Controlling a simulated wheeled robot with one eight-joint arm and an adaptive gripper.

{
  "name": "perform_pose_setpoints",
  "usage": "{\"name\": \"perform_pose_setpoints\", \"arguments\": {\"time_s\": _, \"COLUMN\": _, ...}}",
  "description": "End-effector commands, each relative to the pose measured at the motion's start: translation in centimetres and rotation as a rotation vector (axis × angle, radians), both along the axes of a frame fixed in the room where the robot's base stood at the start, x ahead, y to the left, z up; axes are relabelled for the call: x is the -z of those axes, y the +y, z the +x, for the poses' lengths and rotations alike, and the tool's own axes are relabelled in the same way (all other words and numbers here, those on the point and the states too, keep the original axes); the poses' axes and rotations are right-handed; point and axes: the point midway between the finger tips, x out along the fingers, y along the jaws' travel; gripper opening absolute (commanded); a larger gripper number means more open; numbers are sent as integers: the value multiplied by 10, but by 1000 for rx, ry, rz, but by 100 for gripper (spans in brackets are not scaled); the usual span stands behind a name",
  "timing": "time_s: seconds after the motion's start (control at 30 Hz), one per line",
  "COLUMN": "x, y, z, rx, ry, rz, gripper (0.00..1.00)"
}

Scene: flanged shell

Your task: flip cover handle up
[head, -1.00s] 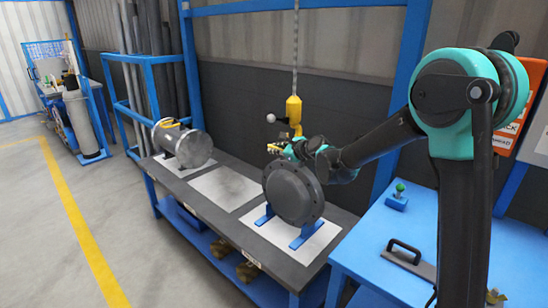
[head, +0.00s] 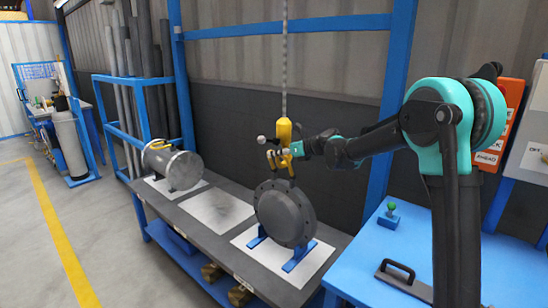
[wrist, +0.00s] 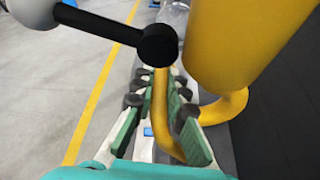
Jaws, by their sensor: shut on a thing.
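The cover (head: 286,214) is a dark round flanged disc standing upright on blue supports on the bench. A small dark part (head: 291,181) shows at its top edge; I cannot tell whether it is the handle. My gripper (head: 272,158) is above the cover, beside the yellow hoist (head: 284,131) hanging on a chain. In the wrist view my gripper (wrist: 160,112) has its green-padded fingers on both sides of a curved yellow bar (wrist: 161,105), shut on it. The yellow hoist body (wrist: 232,45) is close on the right. A black lever with a white ball (wrist: 32,8) crosses the upper left.
A grey metal cylinder (head: 176,168) lies on the left of the bench, and a pale bare mat (head: 217,211) is between it and the cover. A blue table (head: 365,262) with a black-handled plate (head: 398,280) is at the right. Blue frame posts (head: 392,90) stand behind.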

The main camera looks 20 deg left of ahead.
Motion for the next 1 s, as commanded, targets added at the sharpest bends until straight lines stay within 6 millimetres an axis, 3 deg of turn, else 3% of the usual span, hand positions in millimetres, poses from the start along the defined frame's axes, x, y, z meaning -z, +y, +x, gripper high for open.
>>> {"name": "perform_pose_setpoints", "arguments": {"time_s": 0.5, "x": 0, "y": -1, "z": 2, "rx": 1, "ry": 15, "rz": 6, "gripper": 0}}
{"name": "perform_pose_setpoints", "arguments": {"time_s": 0.53, "x": 0, "y": -1, "z": 2, "rx": 1, "ry": 15, "rz": 6, "gripper": 16}}
{"name": "perform_pose_setpoints", "arguments": {"time_s": 0.67, "x": 0, "y": -1, "z": 2, "rx": 1, "ry": 15, "rz": 6, "gripper": 33}}
{"name": "perform_pose_setpoints", "arguments": {"time_s": 1.0, "x": -1, "y": -1, "z": 3, "rx": 2, "ry": 14, "rz": 6, "gripper": 34}}
